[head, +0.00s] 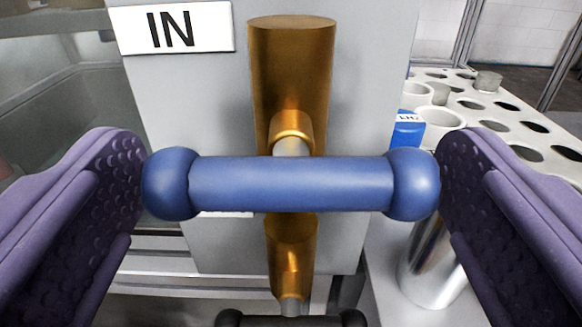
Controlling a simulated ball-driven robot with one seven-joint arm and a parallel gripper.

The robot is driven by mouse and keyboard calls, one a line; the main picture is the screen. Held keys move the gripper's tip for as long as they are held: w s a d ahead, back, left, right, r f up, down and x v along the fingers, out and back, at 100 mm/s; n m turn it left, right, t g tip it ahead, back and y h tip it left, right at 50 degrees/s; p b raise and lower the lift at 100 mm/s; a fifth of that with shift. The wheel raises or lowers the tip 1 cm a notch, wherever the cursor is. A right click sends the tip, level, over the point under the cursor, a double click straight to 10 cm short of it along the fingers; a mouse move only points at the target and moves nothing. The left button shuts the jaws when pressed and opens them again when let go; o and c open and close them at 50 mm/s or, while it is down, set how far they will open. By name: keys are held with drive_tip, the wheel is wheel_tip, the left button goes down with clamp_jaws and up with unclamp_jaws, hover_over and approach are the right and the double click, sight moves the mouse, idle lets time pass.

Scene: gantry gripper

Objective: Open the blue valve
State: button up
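The blue valve handle (290,184) is a horizontal bar with a round knob at each end, in the middle of the head view. It sits on a short stem from a brass valve body (290,75) on a grey panel. My gripper (291,190) is open wide, with one purple ridged finger to the left of the handle and one to the right. The fingertips are level with the handle's end knobs and very close to them. Whether they touch the knobs I cannot tell.
A white sign reading "IN" (172,28) is on the panel (370,60) at upper left. A dark handle (290,319) shows below a second brass part (291,255). At right are a white rack with round holes (470,100), a blue label (407,130) and a metal cylinder (430,265).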

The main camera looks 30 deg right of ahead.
drive_tip(key=c, duration=0.6)
drive_tip(key=shift+n, duration=0.3)
drive_tip(key=n, duration=0.3)
drive_tip(key=shift+n, duration=0.3)
drive_tip(key=n+b, duration=0.1)
drive_tip(key=n, duration=0.3)
drive_tip(key=shift+n, duration=0.3)
drive_tip(key=n, duration=0.4)
drive_tip(key=shift+a+f+n, duration=0.1)
drive_tip(key=shift+f+n, duration=0.05)
drive_tip(key=shift+n, duration=0.15)
drive_tip(key=shift+n+b, duration=0.35)
drive_tip(key=shift+n, duration=1.85)
